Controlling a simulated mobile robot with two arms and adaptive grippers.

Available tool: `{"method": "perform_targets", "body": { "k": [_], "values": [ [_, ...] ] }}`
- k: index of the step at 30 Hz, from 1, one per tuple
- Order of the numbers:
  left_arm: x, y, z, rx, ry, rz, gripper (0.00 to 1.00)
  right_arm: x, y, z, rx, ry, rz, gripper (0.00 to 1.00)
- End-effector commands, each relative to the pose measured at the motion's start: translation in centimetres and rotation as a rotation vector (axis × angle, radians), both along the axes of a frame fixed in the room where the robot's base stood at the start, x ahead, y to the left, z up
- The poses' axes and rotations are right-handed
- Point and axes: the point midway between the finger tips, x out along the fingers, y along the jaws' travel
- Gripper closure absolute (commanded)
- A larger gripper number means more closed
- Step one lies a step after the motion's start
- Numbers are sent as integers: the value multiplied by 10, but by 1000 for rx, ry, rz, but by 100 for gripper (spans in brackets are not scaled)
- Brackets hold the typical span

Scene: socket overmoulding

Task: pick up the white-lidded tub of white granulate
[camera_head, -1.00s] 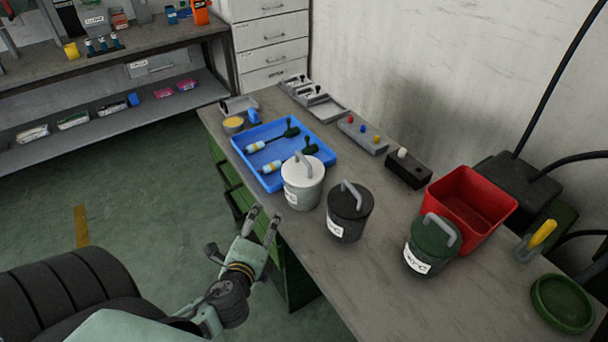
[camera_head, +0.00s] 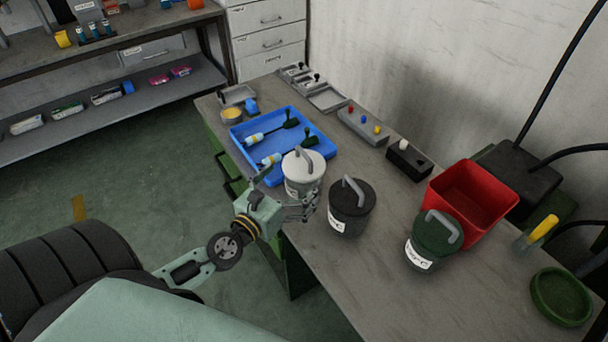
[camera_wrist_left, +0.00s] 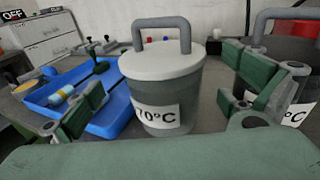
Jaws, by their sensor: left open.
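The white-lidded tub (camera_head: 303,170) stands upright on the workbench, with a grey handle on its lid. In the left wrist view the tub (camera_wrist_left: 165,85) stands ahead, its label reading 70°C. My left gripper (camera_head: 286,193) is open at the near side of the tub. In the left wrist view the fingers of my left gripper (camera_wrist_left: 168,108) stand apart, one on each side of the tub, with gaps to it. The contents of the tub are hidden by its lid. My right gripper is not in view.
A black-lidded tub (camera_head: 350,207) stands close to the right of the white-lidded one. A blue tray (camera_head: 238,135) with tools lies just behind on the left. A green-lidded tub (camera_head: 433,240) and a red bin (camera_head: 490,190) stand farther right. The bench front is mostly clear.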

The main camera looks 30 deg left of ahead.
Motion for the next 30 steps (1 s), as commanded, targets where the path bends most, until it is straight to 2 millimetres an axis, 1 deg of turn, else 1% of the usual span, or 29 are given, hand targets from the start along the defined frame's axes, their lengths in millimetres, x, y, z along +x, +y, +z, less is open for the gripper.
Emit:
{"method": "perform_targets", "body": {
  "k": [1, 4, 9, 12, 19, 30],
  "values": [
    [7, -1, 4, -1, -3, 1, 0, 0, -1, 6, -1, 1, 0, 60],
    [21, -4, 3, -3, -3, 2, 0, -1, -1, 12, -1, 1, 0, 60],
    [40, -5, -1, -2, -2, 2, 0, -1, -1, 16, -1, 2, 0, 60],
    [45, -5, -2, -2, -1, 1, 0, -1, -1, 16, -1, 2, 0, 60],
    [45, -5, -3, -3, 0, 1, 0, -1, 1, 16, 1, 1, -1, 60],
    [45, -5, -3, -3, 0, 1, 32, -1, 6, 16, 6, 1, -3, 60]
  ]
}}
